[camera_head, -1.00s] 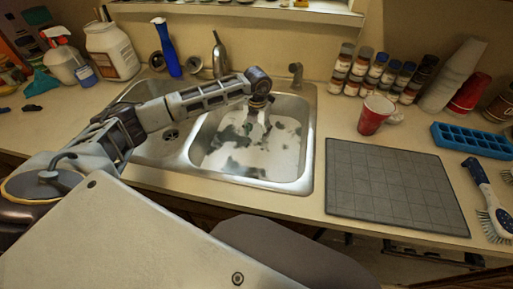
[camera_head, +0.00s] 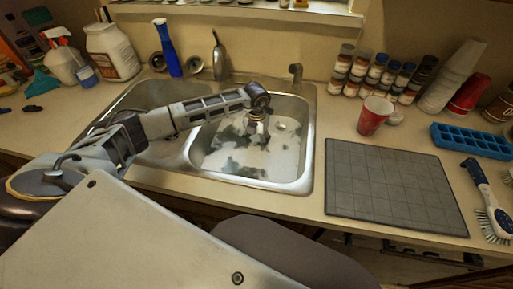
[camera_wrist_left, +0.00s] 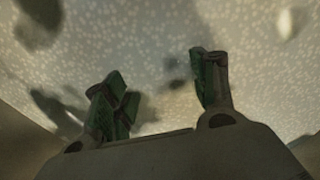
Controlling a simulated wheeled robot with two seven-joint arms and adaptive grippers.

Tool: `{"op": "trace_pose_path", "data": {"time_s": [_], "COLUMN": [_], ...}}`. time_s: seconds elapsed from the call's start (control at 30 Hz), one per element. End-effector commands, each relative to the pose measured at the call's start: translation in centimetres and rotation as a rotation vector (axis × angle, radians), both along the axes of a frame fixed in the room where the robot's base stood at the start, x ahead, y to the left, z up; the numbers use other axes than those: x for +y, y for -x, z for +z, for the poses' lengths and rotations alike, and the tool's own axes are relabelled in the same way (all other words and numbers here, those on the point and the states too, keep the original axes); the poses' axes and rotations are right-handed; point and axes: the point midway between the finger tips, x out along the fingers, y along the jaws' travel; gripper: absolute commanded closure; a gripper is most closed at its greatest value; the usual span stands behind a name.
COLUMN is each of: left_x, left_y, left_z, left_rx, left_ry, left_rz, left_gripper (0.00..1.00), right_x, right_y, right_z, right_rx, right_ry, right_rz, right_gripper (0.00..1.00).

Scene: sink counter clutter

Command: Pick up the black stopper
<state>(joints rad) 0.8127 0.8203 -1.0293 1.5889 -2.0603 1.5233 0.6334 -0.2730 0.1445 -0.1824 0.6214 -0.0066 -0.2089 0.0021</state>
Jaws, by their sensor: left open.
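My left gripper (camera_head: 255,130) points down into the right sink basin (camera_head: 214,168). In the left wrist view its two green-padded fingers (camera_wrist_left: 160,80) are apart, with nothing clearly held between them. The black stopper cannot be picked out for certain. A small blurred dark patch (camera_wrist_left: 174,76) lies on the speckled basin floor between and beyond the fingers; I cannot tell whether it is the stopper, a stain or a shadow. Other dark patches mark the basin floor. My right gripper is not in view.
The basin walls surround my left gripper. A grey mat (camera_head: 390,188), a red cup (camera_head: 374,116), several small jars (camera_head: 359,72) and a blue tray (camera_head: 471,141) lie to the right.

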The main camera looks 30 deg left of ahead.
Motion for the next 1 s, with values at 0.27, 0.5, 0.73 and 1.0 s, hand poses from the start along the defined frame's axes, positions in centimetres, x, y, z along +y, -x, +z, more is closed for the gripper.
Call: {"op": "trace_pose_path", "data": {"time_s": [0.27, 0.5, 0.73, 1.0], "left_x": [-0.1, 0.0, 0.0, 0.0], "left_y": [0.0, 0.0, 0.0, 0.0], "left_z": [-1.9, -1.9, -1.9, -1.9], "left_rx": [-0.001, -0.001, -0.001, 0.000], "left_ry": [0.001, 0.000, 0.000, 0.000], "left_rz": [-0.001, -0.001, -0.001, 0.000], "left_gripper": [0.43, 0.43, 0.47, 0.82], "right_x": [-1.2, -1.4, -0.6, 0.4], "right_y": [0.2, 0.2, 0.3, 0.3], "right_z": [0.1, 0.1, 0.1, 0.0], "right_rx": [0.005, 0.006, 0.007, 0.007], "right_ry": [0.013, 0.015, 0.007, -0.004], "right_rz": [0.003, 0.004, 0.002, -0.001], "right_gripper": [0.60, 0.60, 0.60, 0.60]}}
